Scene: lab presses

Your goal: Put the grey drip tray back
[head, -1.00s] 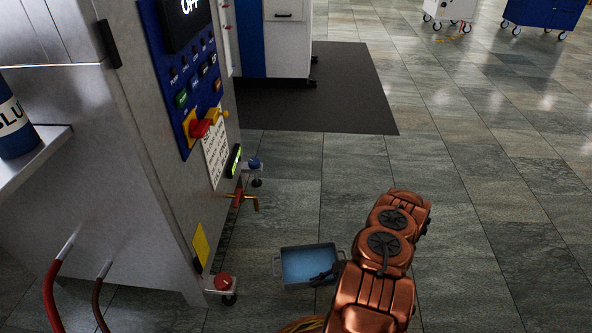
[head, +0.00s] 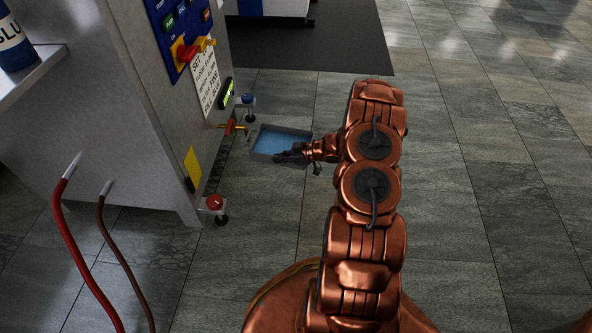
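The grey drip tray (head: 297,129) holds blue liquid and looks about level in the head view, to the right of the press. Its left end, with a handle (head: 249,141), is close to the brass tap on the press's side. My gripper (head: 283,156) is at the tray's near edge and covers part of it. It appears shut on that edge, though the dark fingers are small and their grip is partly hidden. I cannot tell whether the tray touches the floor or is slightly above it.
The grey press (head: 120,100) stands at the left, with a brass tap (head: 231,127), a red-topped foot (head: 214,203) and a blue-topped foot (head: 247,100). Red hoses (head: 75,245) hang at the front left. A dark mat (head: 330,45) lies beyond. The floor at right is clear.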

